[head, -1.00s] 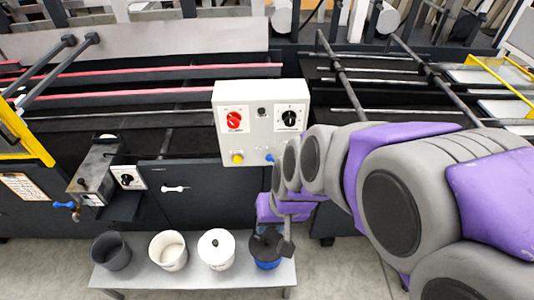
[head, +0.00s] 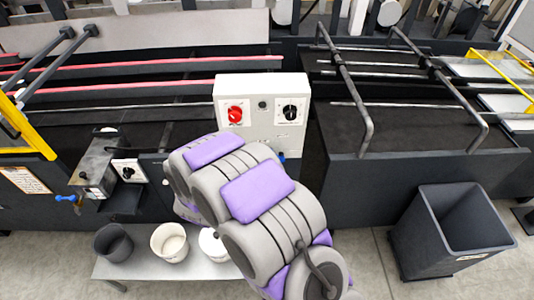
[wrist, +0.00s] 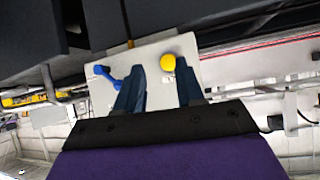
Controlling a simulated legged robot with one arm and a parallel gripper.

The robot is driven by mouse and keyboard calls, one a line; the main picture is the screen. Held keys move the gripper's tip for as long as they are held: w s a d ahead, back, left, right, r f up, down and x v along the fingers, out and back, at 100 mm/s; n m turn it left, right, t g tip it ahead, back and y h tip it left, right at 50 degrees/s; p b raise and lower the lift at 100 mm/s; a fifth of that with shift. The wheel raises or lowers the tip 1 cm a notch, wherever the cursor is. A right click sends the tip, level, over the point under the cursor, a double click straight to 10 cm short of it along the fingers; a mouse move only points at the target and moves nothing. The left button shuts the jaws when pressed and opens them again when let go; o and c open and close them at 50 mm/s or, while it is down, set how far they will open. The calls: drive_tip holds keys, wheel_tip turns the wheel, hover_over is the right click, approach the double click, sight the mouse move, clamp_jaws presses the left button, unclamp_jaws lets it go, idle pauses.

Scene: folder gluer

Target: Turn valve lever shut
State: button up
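A small valve with a blue lever (head: 66,198) sits low on the left side of the grey metal tank (head: 97,172) at the left in the head view. The white control box (head: 262,120) has a red knob and a black knob; a bit of blue shows at its lower edge. In the wrist view, a white panel (wrist: 150,52) carries a blue lever-like part (wrist: 108,76) and a yellow knob (wrist: 168,62). My gripper (wrist: 160,70) is open and empty, its fingers apart in front of this panel. In the head view my arm hides my gripper.
A low bench (head: 180,268) in front holds a dark cup (head: 114,243), a white cup (head: 169,243) and a partly hidden white pot (head: 212,244). A dark open bin (head: 430,240) stands on the floor at right. A yellow guard (head: 25,130) rises at the left edge.

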drive_tip(key=s+d+n+t+h, duration=0.2)
drive_tip(key=s+d+t+h, duration=0.25)
drive_tip(key=h, duration=0.25)
drive_tip(key=b+x, duration=0.1)
drive_tip(key=x, duration=1.6)
drive_tip(key=shift+w+f, duration=0.35)
drive_tip(key=shift+w, duration=0.05)
drive_tip(key=shift+t, duration=0.25)
drive_tip(key=shift+c, duration=0.3)
clamp_jaws()
